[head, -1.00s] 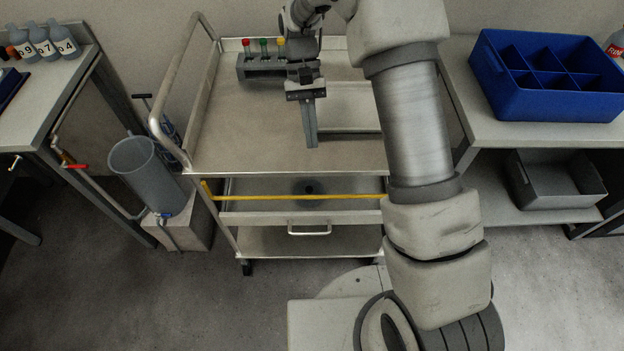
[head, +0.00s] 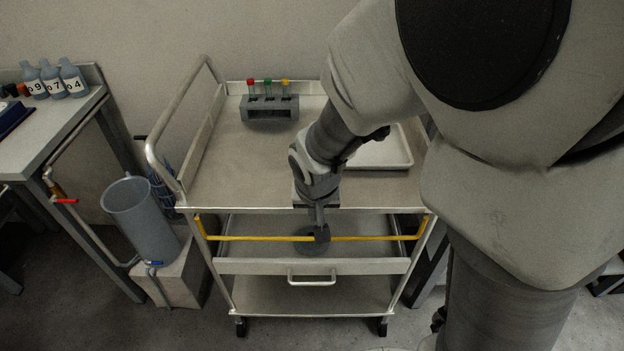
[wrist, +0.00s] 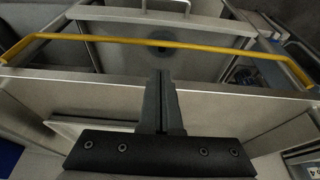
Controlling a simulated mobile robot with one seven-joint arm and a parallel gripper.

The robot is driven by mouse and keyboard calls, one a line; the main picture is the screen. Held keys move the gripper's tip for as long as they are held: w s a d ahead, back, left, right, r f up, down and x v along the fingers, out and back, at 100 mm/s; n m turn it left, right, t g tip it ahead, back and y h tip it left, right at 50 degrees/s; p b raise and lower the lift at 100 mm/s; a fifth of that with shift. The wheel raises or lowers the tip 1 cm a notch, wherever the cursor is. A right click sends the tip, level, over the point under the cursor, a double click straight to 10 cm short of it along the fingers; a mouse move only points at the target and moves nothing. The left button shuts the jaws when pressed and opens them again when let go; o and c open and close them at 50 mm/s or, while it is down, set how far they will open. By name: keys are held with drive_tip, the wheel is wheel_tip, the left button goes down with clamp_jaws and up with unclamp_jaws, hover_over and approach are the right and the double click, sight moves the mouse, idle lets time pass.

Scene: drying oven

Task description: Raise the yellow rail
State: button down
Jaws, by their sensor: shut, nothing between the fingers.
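The yellow rail (head: 262,238) runs level across the front of the cart, below the top shelf's front edge and above the drawer. Its two ends bend up to the cart's corners. It also crosses the upper part of the wrist view (wrist: 215,49). My gripper (head: 322,234) points down at the cart's front and overlaps the middle of the rail in the head view. In the wrist view its shut fingers (wrist: 160,78) end just short of the rail, with nothing between them. I cannot tell whether they touch it.
The cart top (head: 235,175) carries a tube rack (head: 269,108) with coloured caps and a white tray (head: 385,152). A drawer with a handle (head: 312,281) sits below the rail. A grey bin (head: 143,217) stands left of the cart, beside a bench (head: 62,128) with bottles.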

drive_tip(key=shift+f, duration=0.15)
drive_tip(key=b+x, duration=0.4)
drive_tip(key=x, duration=0.5)
drive_tip(key=shift+w+f, duration=0.2)
drive_tip(key=shift+f, duration=0.15)
